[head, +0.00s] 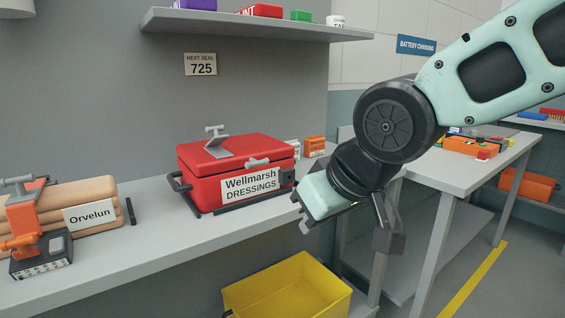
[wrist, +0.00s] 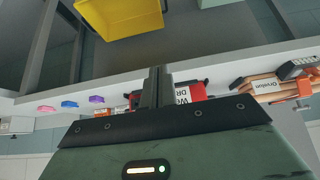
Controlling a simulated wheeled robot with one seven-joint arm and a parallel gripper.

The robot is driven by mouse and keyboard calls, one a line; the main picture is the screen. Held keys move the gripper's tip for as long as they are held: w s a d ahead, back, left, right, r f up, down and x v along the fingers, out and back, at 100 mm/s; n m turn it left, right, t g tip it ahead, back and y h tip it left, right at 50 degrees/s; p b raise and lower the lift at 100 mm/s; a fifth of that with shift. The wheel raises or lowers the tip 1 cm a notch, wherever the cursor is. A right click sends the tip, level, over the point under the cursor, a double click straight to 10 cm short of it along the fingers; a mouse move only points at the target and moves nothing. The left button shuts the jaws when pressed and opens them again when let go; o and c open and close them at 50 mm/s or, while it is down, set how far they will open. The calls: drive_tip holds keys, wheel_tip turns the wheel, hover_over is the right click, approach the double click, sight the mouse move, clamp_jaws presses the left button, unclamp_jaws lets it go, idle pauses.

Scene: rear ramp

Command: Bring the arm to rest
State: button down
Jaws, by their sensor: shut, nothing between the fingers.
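My arm reaches in from the upper right in the head view. My gripper (head: 303,222) hangs in front of the bench edge, just right of the red Wellmarsh Dressings case (head: 235,160), and points down and left. In the wrist view, my gripper's fingers (wrist: 157,84) are together with nothing held between them. Behind them the red case (wrist: 192,90) shows partly, hidden in part by the fingers. In the head view the case stands closed on the bench, with a grey T-shaped handle on its lid.
A yellow bin (head: 287,290) stands below the gripper. A side table (head: 470,175) stands right, behind my arm. A shelf (head: 250,27) hangs above the bench.

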drive_tip(key=s+d+f+g+h, duration=0.2)
drive_tip(key=s+d+f+g, duration=0.15)
drive_tip(key=s+f, duration=0.35)
drive_tip(key=s+d+f+g+h, duration=0.15)
drive_tip(key=s+d+f, duration=0.3)
drive_tip(key=s, duration=0.45)
wheel_tip(320, 180, up, 16)
drive_tip(key=s+d+p, duration=0.1)
drive_tip(key=p, duration=1.5)
drive_tip(key=shift+s+r+n+g, duration=0.15)
drive_tip(key=shift+n+g, duration=0.15)
drive_tip(key=shift+g, duration=0.1)
